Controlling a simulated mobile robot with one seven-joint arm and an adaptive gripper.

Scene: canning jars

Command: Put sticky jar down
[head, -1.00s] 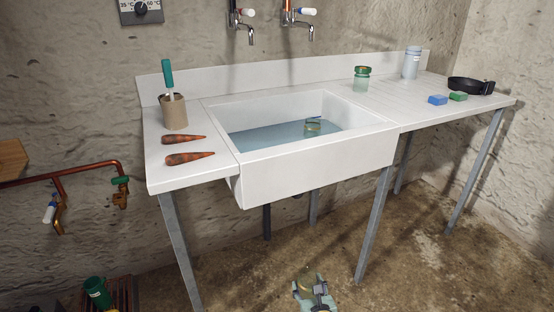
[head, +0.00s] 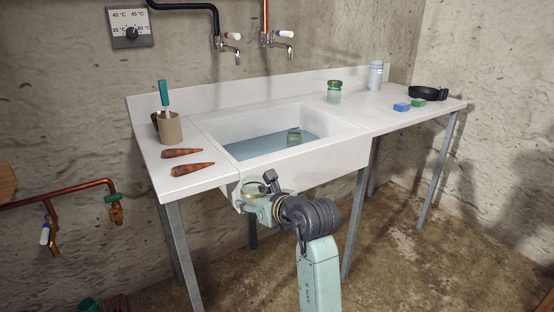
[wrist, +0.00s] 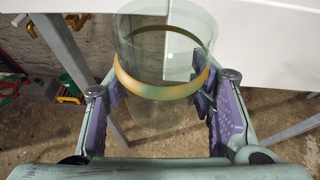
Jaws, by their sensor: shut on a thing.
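My gripper (wrist: 160,92) is shut on a clear glass jar (wrist: 165,52) with a yellow-amber band around it. Its purple-padded fingers press on the jar from both sides. In the head view my gripper (head: 257,205) is in front of the sink's lower left front, with the jar (head: 254,187) upright and in the air. Another jar with a yellowish band (head: 294,136) sits partly in the sink water. A green-lidded jar (head: 334,92) and a tall pale jar (head: 375,75) stand on the right counter.
The white sink (head: 313,166) sits between two counter parts. The left counter (head: 150,150) holds a brown pot (head: 170,128) with a green-handled tool and two reddish-brown cones (head: 192,169). Blue (head: 401,106) and green (head: 418,102) blocks and a black pan (head: 428,92) lie at right.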

